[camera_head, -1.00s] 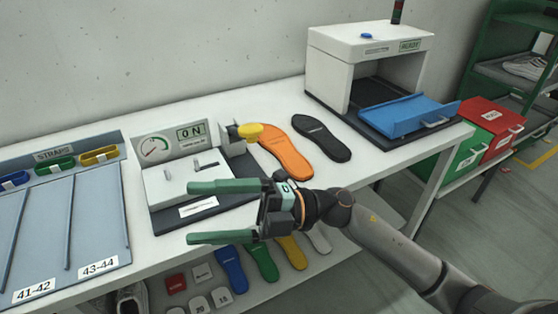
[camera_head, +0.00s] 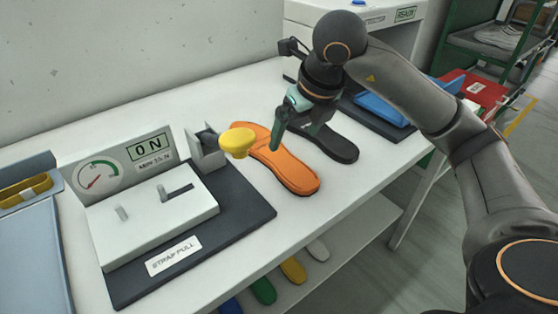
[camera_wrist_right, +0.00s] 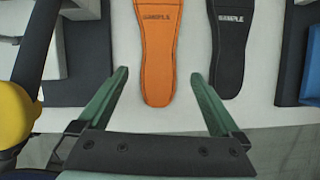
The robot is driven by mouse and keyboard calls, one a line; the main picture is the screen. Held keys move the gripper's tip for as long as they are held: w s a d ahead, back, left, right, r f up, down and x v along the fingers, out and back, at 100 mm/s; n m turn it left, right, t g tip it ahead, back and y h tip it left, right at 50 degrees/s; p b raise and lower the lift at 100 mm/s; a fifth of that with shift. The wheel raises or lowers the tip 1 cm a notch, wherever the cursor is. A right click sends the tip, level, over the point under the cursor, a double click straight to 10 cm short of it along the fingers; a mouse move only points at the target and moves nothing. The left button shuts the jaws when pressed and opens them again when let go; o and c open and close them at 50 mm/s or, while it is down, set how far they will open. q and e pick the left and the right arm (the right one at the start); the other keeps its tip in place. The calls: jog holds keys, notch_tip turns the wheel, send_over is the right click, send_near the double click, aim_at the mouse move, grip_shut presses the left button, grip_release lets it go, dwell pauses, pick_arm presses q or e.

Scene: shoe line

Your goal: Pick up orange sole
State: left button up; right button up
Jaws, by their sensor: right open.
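The orange sole (camera_head: 290,172) lies flat on the white table, right of the strap pull tester, in the head view. In the right wrist view the orange sole (camera_wrist_right: 156,60) lies ahead of and between the fingers, marked "SAMPLE"; its far end is cut off. My right gripper (camera_head: 290,128) is above the orange sole, pointing down and hiding part of it. In the wrist view my right gripper (camera_wrist_right: 158,92) is open and empty. A black sole (camera_head: 335,145) lies beside the orange one on the right, partly behind the gripper. My left gripper is not in view.
The strap pull tester (camera_head: 240,203) with a yellow knob (camera_head: 237,141) stands close left of the orange sole. A white machine (camera_head: 300,15) with a blue tray (camera_head: 378,107) stands at the back right. Bare table (camera_head: 225,100) lies behind the soles.

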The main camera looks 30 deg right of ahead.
aim_at(283, 161)
jog(key=b+x, duration=0.1)
jog(key=x, duration=0.8)
jog(key=shift+a+f, duration=0.1)
jog(key=shift+f, duration=0.1)
jog(key=shift+c, duration=0.2)
jog(key=shift+r, duration=0.1)
jog(key=c, duration=1.4)
